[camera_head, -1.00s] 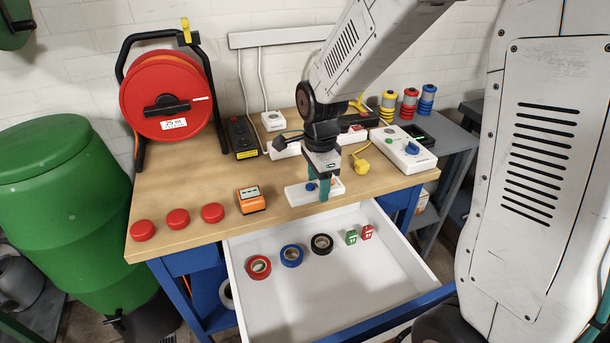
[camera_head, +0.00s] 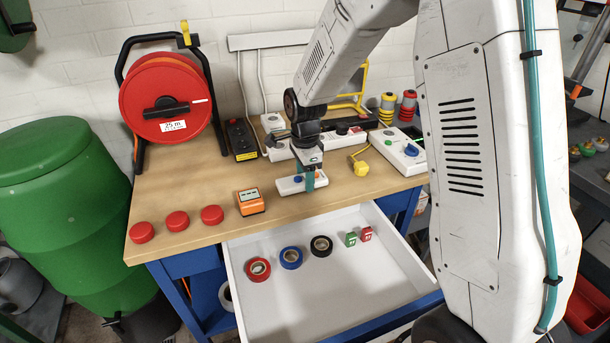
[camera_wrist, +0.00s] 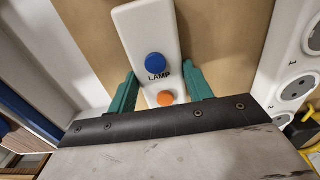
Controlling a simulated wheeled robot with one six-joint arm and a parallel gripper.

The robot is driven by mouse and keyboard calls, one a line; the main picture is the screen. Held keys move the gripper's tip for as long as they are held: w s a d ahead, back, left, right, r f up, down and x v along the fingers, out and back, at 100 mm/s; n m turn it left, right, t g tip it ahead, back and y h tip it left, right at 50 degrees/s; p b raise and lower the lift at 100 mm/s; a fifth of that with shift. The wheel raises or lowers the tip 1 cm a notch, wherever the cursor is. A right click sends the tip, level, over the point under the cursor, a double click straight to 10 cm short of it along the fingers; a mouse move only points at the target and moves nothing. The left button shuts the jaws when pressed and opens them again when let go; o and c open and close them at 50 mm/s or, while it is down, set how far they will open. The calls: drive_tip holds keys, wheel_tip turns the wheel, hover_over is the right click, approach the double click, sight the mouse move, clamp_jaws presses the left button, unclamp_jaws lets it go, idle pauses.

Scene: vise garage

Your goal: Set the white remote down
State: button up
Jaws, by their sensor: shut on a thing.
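The white remote (camera_head: 289,185) is over the front part of the wooden bench top, near its edge above the open drawer. In the wrist view the remote (camera_wrist: 143,28) shows a blue button, an orange button and the word LAMP. My gripper (camera_head: 310,183) is shut on the remote from above. In the wrist view the teal fingers of my gripper (camera_wrist: 162,88) stand on either side of it, close to the orange button. I cannot tell whether its underside touches the bench.
The wooden bench top (camera_head: 175,190) has free room left of the remote, behind an orange device (camera_head: 250,201) and several red caps (camera_head: 177,221). A yellow plug (camera_head: 361,168) and a white control box (camera_head: 398,149) lie to the right. The open white drawer (camera_head: 300,295) holds tape rolls.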

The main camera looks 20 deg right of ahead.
drive_tip(key=shift+f, duration=0.15)
drive_tip(key=o, duration=1)
drive_tip(key=s+r+n, duration=0.2)
drive_tip(key=s+r, duration=0.1)
drive_tip(key=r, duration=0.6)
drive_tip(key=s+r+n, duration=0.1)
drive_tip(key=s+r, duration=0.2)
drive_tip(key=r, duration=0.5)
drive_tip(key=s+d+r+n, duration=0.1)
drive_tip(key=s+n, duration=0.4)
drive_tip(key=s, duration=0.4)
drive_tip(key=s+d+r+n, duration=0.1)
drive_tip(key=s+n, duration=0.4)
drive_tip(key=s, duration=0.4)
drive_tip(key=s+d+r+n+t, duration=0.1)
drive_tip(key=s+n, duration=0.4)
drive_tip(key=s, duration=0.4)
drive_tip(key=shift+r, duration=0.3)
